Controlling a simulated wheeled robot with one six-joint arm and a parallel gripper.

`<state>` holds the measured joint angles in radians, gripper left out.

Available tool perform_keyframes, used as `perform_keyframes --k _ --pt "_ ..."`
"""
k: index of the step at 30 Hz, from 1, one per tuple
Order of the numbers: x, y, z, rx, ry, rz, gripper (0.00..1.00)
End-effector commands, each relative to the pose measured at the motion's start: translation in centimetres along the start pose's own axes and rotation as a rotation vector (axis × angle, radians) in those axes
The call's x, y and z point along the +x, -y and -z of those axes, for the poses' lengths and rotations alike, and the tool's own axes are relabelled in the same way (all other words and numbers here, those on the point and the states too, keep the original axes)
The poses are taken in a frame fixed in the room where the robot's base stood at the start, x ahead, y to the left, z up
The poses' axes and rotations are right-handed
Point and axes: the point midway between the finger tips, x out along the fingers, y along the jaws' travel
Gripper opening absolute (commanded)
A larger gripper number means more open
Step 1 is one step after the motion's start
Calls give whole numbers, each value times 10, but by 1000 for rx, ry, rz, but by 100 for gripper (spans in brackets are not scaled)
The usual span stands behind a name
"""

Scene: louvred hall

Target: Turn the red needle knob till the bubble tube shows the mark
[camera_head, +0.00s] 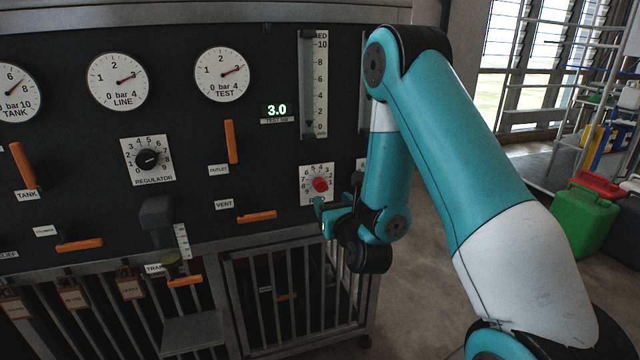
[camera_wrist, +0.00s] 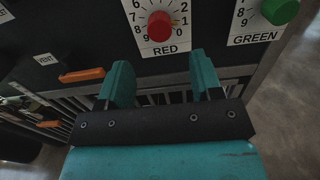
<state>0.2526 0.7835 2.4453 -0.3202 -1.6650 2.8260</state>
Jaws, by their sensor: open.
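The red needle knob (camera_head: 320,185) sits on a white numbered dial plate on the dark panel, and it also shows in the wrist view (camera_wrist: 160,26) above the label RED. My gripper (camera_head: 326,213) is open and empty, just below and in front of the knob, not touching it. In the wrist view its two teal fingers (camera_wrist: 161,78) stand apart, with the knob beyond their tips. The bubble tube (camera_head: 307,85) is a tall vertical tube beside a 0 to 10 scale; a dark pointer shows near the bottom of the scale. The bubble or mark is too small to tell.
A green knob (camera_wrist: 280,10) is right of the red one. An orange vent handle (camera_head: 257,216) lies horizontal to the left. The digital display (camera_head: 277,110) reads 3.0. A barred lower cage (camera_head: 290,290) is below the panel.

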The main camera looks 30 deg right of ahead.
Motion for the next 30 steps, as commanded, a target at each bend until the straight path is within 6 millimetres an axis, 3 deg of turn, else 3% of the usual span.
perform_keyframes --k 16,30 --pt "70 -1 -7 -3 -3 -3 60" --pt "89 0 -1 -2 -2 -2 60"
